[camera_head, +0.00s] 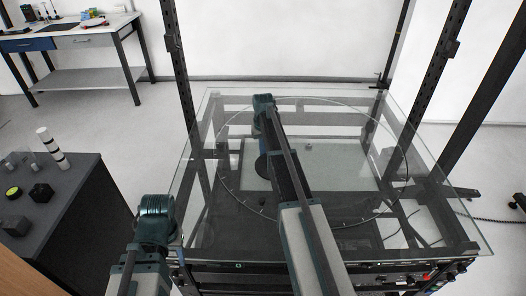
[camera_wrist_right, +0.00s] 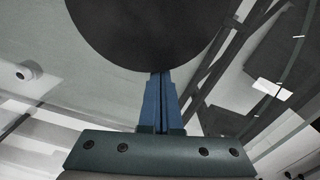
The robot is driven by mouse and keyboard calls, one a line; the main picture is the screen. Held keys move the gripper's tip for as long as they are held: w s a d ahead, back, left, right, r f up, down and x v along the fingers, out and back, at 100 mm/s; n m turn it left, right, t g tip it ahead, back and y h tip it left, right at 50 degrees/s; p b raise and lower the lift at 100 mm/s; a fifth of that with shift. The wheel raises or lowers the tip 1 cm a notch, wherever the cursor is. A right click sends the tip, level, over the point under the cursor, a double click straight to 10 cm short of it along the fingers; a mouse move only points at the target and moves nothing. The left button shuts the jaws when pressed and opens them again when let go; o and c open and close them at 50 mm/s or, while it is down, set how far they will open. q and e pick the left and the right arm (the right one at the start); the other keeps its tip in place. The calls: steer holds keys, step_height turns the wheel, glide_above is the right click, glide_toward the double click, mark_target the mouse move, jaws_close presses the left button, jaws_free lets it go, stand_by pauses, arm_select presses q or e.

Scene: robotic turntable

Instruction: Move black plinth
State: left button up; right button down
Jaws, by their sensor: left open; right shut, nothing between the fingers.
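The black plinth (camera_wrist_right: 145,30) is a round, dark disc filling the top of the right wrist view. In the head view it shows as a small dark shape (camera_head: 261,165) on the glass turntable (camera_head: 225,185), partly hidden by my right arm. My right gripper (camera_wrist_right: 159,76) is shut and empty, its blue fingers meeting the plinth's near edge in the picture; I cannot tell whether they touch. In the head view the right gripper (camera_head: 262,146) is over the left-middle of the turntable. My left gripper (camera_head: 158,240) is open at lower left, beside the glass table; its fingers are mostly hidden.
A grey cabinet (camera_head: 75,205) at the left holds a striped cylinder (camera_head: 54,148) and several small dark pieces. Dark frame posts (camera_head: 180,70) rise around the table. A small knob (camera_head: 308,147) is on the turntable. The right part of the glass is clear.

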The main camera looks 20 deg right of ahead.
steer(key=w, duration=0.4)
steer(key=shift+d+r+p, duration=0.3)
steer(key=shift+d+p, duration=0.05)
step_height(320, 180, up, 9)
steer(key=p, duration=0.9)
steer(key=shift+s+r, duration=0.15)
steer(key=shift+r, duration=0.05)
steer(key=shift+a, duration=0.1)
steer(key=s+a+n, duration=0.3)
steer(key=s+a, duration=1.3)
steer(key=a, duration=0.4)
steer(key=s+a+n, duration=0.1)
steer(key=s+a, duration=0.4)
steer(key=s, duration=0.4)
steer(key=s+a+n+h, duration=0.1)
steer(key=s+a, duration=0.4)
steer(key=s, duration=0.4)
steer(key=shift+n, duration=0.3)
steer(key=shift+w, duration=0.1)
steer(key=shift+d, duration=0.15)
